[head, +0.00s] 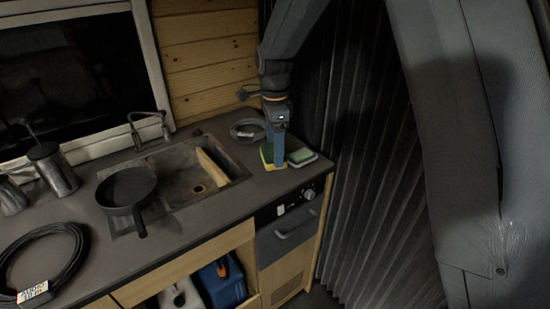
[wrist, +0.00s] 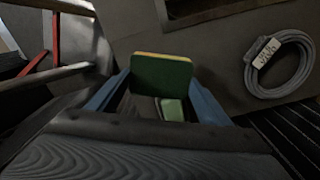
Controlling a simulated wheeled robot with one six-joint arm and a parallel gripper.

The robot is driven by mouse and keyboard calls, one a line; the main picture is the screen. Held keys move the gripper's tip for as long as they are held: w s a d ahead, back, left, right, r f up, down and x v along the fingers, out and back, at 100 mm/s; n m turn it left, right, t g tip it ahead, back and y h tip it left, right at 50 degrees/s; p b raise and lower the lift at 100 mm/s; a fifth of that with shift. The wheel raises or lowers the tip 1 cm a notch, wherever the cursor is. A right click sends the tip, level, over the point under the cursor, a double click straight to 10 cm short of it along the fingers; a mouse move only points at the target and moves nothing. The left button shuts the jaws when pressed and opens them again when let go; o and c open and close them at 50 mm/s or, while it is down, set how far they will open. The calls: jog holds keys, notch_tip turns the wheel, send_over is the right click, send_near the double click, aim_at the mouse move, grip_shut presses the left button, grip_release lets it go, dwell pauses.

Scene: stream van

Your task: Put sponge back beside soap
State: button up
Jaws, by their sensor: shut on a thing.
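My gripper (head: 275,155) points down over the counter's right end and is shut on the sponge (head: 267,157). In the wrist view the sponge (wrist: 161,76) is upright between the blue fingers, with a dark green face and a thin yellow-orange edge. The green soap (head: 300,155) lies on a pale dish just right of the gripper. In the wrist view the soap (wrist: 172,109) shows partly, below the sponge. The fingers hide part of the sponge in the head view. I cannot tell whether the sponge touches the counter.
A sink (head: 190,178) with a tap lies left of the gripper. A black pan (head: 127,188) is at its left. A coiled grey cable (head: 247,130) with a tag lies behind. A dark pleated curtain (head: 370,170) hangs close on the right. The counter's front edge is near.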

jog(key=shift+f+p, duration=0.65)
jog(key=shift+f, duration=1.7)
jog(key=shift+f, duration=0.1)
jog(key=o, duration=1.4)
notch_tip(320, 180, up, 12)
jog(key=b, duration=0.4)
jog(key=shift+f, duration=0.25)
jog(key=shift+r, duration=0.35)
jog(key=s+d+f+n, duration=0.4)
jog(key=s+d+n, duration=0.4)
jog(key=s, duration=0.3)
jog(key=s+d+f+n+t, duration=0.1)
jog(key=s+d+f+n, duration=0.4)
jog(key=s+d+n, duration=0.3)
jog(key=s, duration=0.3)
jog(key=shift+s+d+f, duration=0.25)
jog(key=shift+s+d, duration=0.05)
jog(key=shift+s, duration=0.1)
